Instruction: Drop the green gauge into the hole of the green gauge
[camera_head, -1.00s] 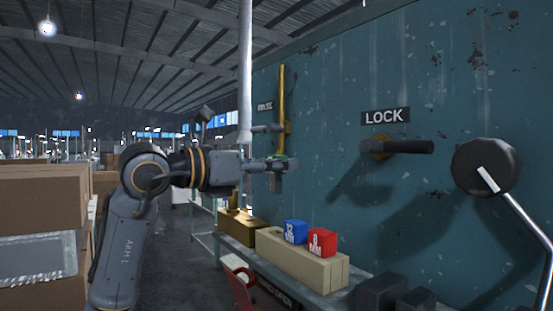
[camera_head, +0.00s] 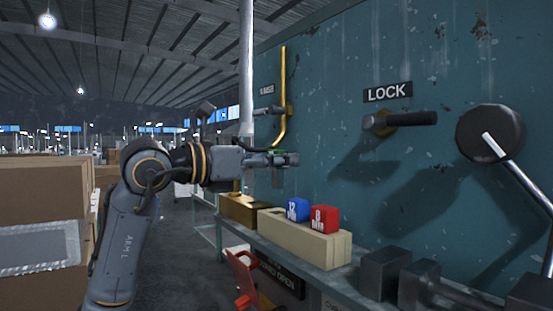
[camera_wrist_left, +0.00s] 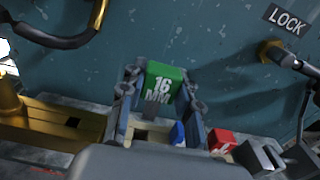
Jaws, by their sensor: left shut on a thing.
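My left gripper (camera_head: 284,158) is shut on the green gauge (camera_wrist_left: 163,86), a small block marked 16 MM. In the left wrist view a dark square hole (camera_wrist_left: 140,135) shows in the beige block, below the held gauge and partly hidden by the gripper. My right gripper is not in view.
A brass-coloured block (camera_head: 238,209) stands left of the beige one on a narrow shelf. The teal wall carries a LOCK handle (camera_head: 405,119), a yellow pipe (camera_head: 283,90) and a black-ended lever (camera_head: 490,133). Dark blocks (camera_head: 385,270) stand on the shelf at right.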

